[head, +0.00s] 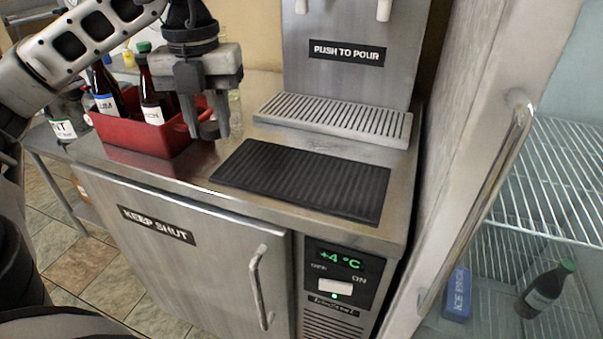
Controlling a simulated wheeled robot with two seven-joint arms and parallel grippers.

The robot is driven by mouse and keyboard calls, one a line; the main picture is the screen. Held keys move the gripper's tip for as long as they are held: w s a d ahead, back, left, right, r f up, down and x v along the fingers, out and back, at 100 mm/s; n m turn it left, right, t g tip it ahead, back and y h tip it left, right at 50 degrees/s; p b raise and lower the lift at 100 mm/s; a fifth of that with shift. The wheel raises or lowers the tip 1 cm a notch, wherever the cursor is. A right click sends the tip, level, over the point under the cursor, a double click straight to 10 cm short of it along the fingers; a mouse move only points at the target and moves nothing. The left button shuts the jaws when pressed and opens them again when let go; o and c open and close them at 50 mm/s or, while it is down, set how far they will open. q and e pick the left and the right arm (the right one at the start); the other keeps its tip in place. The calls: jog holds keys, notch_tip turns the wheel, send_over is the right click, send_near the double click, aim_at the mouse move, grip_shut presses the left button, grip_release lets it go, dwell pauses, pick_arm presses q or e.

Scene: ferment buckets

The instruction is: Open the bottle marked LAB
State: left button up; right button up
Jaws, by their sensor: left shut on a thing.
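In the head view, my left gripper (207,125) points down above the counter, just right of the red crate. It is shut on a small dark rounded thing (209,131) between its fingertips; I cannot tell what it is. A dark bottle with a blue-and-white label (107,103) stands in the crate, its top hidden behind my arm; the label is partly legible and may read LAB. Beside it is a brown bottle with a green cap and a white label ending in "CH" (153,114). My right gripper is out of view.
The red crate (150,143) stands at the counter's left. A black ribbed mat (303,181) lies bare before the drip tray (335,118). A clear glass item (236,108) is behind the gripper. The fridge at right stands open, with a bottle (542,291) inside.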

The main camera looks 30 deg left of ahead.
pick_arm(q)
jog(key=shift+s+a+n, duration=0.15)
jog(key=shift+a+n, duration=0.1)
jog(key=shift+n, duration=0.35)
jog(key=w+d+f, duration=0.4)
jog(key=w, duration=0.5)
jog(key=p, duration=0.1)
send_over(288, 172)
jog(key=shift+n, duration=0.3)
jog(key=f, duration=0.2)
jog(key=s+f, duration=0.1)
jog(key=f, duration=0.1)
jog(key=shift+a+f, duration=0.15)
jog(key=shift+f, duration=0.2)
jog(key=shift+w+f, duration=0.25)
jog(key=f, duration=0.3)
jog(key=shift+w+f, duration=0.1)
jog(key=shift+w, duration=0.1)
jog(key=shift+f, duration=0.2)
